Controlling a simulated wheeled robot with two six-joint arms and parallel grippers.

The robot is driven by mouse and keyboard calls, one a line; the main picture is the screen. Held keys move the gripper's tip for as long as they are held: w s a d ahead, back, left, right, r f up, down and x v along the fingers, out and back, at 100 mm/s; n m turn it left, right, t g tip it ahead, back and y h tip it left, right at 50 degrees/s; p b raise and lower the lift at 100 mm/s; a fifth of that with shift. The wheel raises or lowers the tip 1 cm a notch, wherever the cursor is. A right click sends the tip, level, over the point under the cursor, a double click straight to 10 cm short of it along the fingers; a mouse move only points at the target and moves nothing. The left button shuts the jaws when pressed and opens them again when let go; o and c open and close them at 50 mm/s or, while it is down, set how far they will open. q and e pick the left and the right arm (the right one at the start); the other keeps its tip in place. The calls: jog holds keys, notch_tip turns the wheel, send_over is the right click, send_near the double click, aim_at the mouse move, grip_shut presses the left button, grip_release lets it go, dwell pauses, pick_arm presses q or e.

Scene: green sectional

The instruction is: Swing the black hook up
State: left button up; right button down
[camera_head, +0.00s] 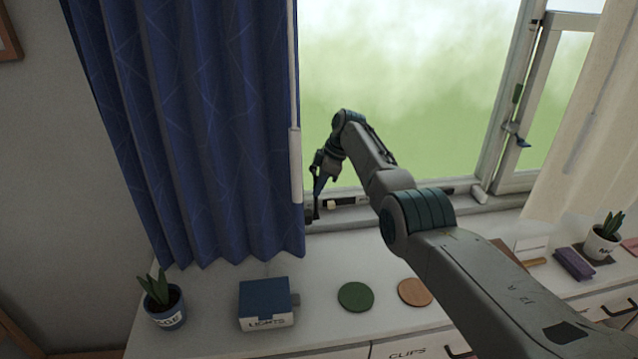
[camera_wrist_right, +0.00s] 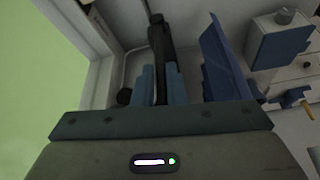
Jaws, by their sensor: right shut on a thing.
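The black hook (camera_wrist_right: 158,38) is a long, narrow dark bar in the right wrist view, running away from between my fingers. My right gripper (camera_wrist_right: 160,88) is shut on it, with one blue-grey finger on each side. In the head view my right gripper (camera_head: 317,192) is beside the lower right edge of the blue curtain, at the window frame. There the hook is small and dark, hard to tell from the fingers. My left gripper is in neither view.
The blue curtain (camera_head: 190,130) hangs close left of my right gripper. Below the window sill, the white cabinet top holds a box (camera_head: 266,303), a potted plant (camera_head: 163,302), a green disc (camera_head: 355,297) and an orange disc (camera_head: 414,292). A cream curtain (camera_head: 585,130) hangs at the right.

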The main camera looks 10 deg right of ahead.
dwell(0.3)
jog(key=c, duration=1.5)
grip_release()
jog(key=shift+w, duration=0.1)
jog(key=shift+a+f, duration=0.1)
jog(key=b+v, duration=0.3)
jog(key=v, duration=0.7)
jog(key=shift+r+b, duration=0.35)
jog(key=shift+r, duration=0.05)
